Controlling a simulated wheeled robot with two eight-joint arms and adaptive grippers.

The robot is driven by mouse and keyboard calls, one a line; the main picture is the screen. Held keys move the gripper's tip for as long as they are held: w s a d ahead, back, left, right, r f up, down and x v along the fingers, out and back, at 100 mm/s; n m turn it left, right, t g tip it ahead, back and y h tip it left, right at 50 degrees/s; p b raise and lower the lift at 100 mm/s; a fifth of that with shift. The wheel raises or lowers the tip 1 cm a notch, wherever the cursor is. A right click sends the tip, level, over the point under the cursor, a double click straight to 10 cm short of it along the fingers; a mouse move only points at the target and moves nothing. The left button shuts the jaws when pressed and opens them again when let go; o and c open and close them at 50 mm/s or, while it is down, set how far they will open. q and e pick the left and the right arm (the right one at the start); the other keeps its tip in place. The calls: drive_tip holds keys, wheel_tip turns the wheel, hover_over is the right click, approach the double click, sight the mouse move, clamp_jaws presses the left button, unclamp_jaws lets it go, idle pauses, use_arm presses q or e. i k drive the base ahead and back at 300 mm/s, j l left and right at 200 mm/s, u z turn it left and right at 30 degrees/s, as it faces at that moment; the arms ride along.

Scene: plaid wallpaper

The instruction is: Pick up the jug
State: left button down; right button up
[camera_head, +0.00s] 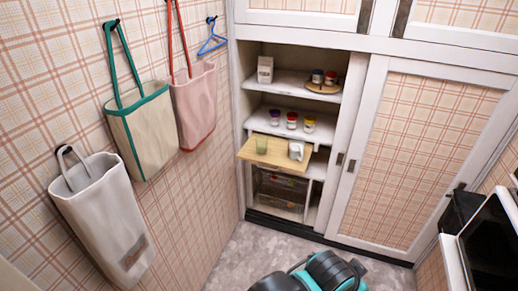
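A small white jug (296,151) stands upright at the right end of a light wooden board (274,162) that juts out of the open cupboard. A greenish see-through cup (261,145) stands on the same board to its left. The jug is small and far off, so fine details of its handle cannot be made out.
The white cupboard (236,120) has shelves with jars and a carton (265,69); its sliding door (415,150) covers the right side. Bags (140,125) hang on the left wall.

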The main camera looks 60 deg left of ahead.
sight(297, 150)
drive_tip(key=u, duration=1.7)
drive_tip(key=i+l, duration=0.05)
drive_tip(key=l, duration=0.05)
